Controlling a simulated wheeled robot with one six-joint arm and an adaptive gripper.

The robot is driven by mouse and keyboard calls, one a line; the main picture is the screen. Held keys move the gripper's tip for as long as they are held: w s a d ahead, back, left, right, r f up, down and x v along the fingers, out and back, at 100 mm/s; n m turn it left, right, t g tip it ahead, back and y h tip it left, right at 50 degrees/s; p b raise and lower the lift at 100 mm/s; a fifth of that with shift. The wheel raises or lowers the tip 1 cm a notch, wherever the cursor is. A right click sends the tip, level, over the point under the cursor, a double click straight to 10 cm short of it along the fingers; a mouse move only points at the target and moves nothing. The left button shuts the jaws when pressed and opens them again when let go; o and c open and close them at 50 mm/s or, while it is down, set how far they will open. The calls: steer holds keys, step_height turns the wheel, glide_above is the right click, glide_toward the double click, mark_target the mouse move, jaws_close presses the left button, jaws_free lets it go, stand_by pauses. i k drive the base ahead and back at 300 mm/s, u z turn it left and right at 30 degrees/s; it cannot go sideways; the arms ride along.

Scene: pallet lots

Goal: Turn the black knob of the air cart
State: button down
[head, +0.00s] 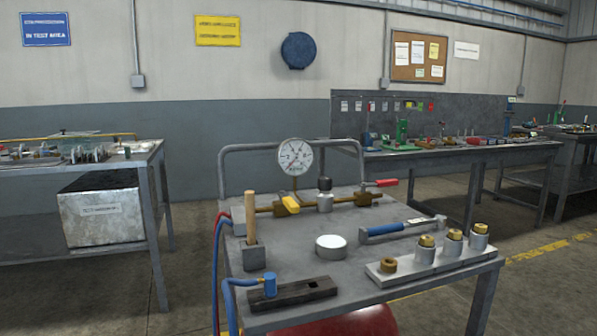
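The air cart (290,285) stands in front of me in the head view, with a grey top and a tube handle at its back. The black knob (325,184) sits upright on top of a silver regulator body (325,202), in the middle of a brass pipe run along the back of the cart top. A round white pressure gauge (295,157) stands on the pipe to the left of the knob. My gripper is not in view.
The cart top holds a wooden-handled tool (250,222), a round white-topped piece (331,247), a blue-handled tool (396,228), a dark block (292,293) and a plate with brass fittings (425,252). Hoses hang at left. Benches stand behind at left (80,157) and right (460,152).

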mark_target(325, 183)
steer(key=u, duration=1.75)
steer(key=k, duration=0.75)
steer(key=z, duration=1.65)
